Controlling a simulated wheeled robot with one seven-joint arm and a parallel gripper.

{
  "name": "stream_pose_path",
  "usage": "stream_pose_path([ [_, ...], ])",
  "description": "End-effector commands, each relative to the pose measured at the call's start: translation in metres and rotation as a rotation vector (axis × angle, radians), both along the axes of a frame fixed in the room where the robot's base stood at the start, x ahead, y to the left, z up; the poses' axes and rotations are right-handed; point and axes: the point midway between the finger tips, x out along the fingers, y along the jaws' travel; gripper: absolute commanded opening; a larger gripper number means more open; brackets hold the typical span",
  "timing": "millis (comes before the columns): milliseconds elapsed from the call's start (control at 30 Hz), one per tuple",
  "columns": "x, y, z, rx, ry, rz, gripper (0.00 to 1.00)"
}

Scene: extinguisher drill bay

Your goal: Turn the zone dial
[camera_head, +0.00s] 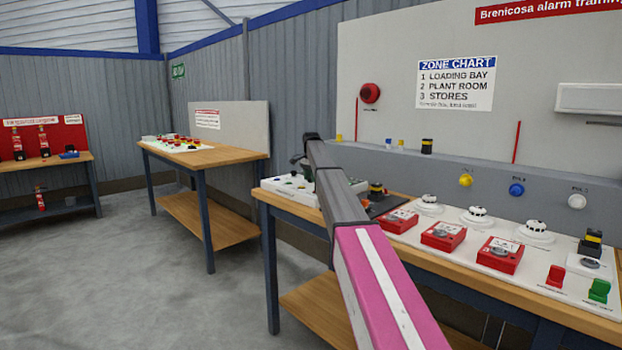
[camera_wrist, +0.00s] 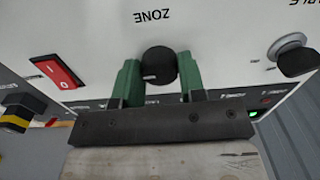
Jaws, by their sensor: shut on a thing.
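The zone dial (camera_wrist: 158,64) is a round black knob with a small white mark, on a pale panel under the upside-down word ZONE in the wrist view. My gripper (camera_wrist: 160,78) has its two green fingers on either side of the dial, shut on it. In the head view my arm reaches across to the pale control panel (camera_head: 352,184) at the left end of the near bench. My gripper (camera_head: 308,172) is small there, and the dial cannot be made out.
On the near bench stand red call points (camera_head: 442,236) and white detectors (camera_head: 477,216). A second bench (camera_head: 212,157) stands to the left, with open floor (camera_head: 120,260) before it.

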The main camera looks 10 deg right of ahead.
Motion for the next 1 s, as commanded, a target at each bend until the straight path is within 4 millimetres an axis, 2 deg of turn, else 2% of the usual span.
stream_pose_path([
  [267,-0.0001,0.0001,0.0003,0.0,0.0,0.164,0.14],
  [1000,-0.0001,0.0001,0.0004,0.0,0.0,0.861,0.14],
])
